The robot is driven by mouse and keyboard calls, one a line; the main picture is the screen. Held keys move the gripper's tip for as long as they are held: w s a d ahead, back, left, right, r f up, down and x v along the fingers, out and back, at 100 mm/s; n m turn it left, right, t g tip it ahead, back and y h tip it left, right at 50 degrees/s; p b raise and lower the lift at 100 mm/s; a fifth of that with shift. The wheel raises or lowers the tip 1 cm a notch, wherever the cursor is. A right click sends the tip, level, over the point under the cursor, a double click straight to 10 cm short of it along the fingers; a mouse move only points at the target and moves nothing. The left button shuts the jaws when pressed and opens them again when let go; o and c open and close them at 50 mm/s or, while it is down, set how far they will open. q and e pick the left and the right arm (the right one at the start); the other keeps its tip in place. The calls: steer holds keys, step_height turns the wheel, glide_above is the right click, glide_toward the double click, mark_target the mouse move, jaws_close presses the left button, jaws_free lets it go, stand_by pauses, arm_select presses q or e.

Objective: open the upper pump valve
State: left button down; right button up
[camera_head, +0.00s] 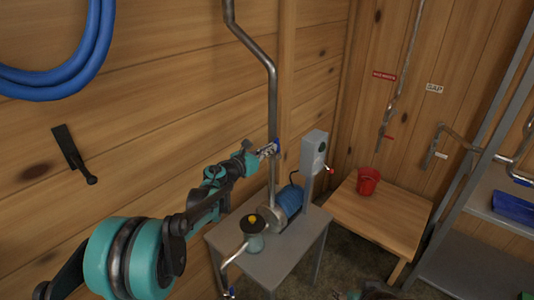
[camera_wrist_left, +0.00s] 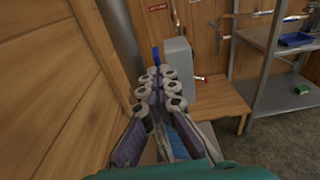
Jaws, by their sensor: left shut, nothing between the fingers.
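The upper pump valve shows as a small blue handle (camera_head: 276,146) on the vertical metal pipe above the pump. My left gripper (camera_head: 267,151) is right beside this handle, its fingers shut with nothing between them. In the left wrist view, the shut fingers (camera_wrist_left: 160,73) point at the blue handle (camera_wrist_left: 156,55), which shows just past their tips. I cannot tell whether they touch it. The fingers hide much of the valve body. The blue pump (camera_head: 289,198) sits on a grey table (camera_head: 285,262) below. My right gripper is not in view.
A grey switch box (camera_head: 314,151) with a red-tipped lever stands close to the right of the valve. The wooden wall is close on the left. A red bucket (camera_head: 368,181) stands on a low wooden table (camera_head: 380,219). A metal shelf (camera_head: 470,262) is at the right.

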arm_select(q)
steer(key=shift+w+d+r, duration=0.4)
steer(key=shift+w+r, duration=0.05)
steer(key=shift+w, duration=0.2)
stand_by(0.4)
